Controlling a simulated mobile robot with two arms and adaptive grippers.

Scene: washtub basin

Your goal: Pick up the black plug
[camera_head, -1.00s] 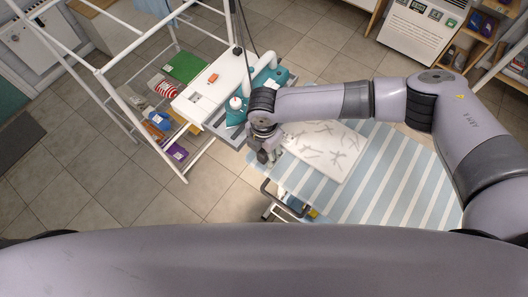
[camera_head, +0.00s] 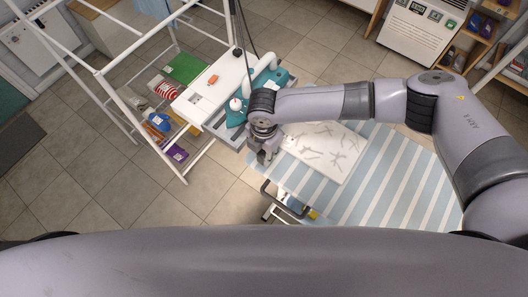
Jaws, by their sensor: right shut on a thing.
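My right gripper (camera_head: 266,156) is at the left end of the striped ironing board (camera_head: 395,185), beside the white sheet with grey marks. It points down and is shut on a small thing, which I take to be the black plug. The plug is hidden by the fingers and too small to make out. My left gripper is not in view.
A white table (camera_head: 215,84) with a teal iron, a white bottle and an orange item stands behind the gripper. A white rack frame (camera_head: 128,105) with shelves of colourful goods is at the left. Dark cords hang by the table. The tiled floor (camera_head: 120,200) at lower left is clear.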

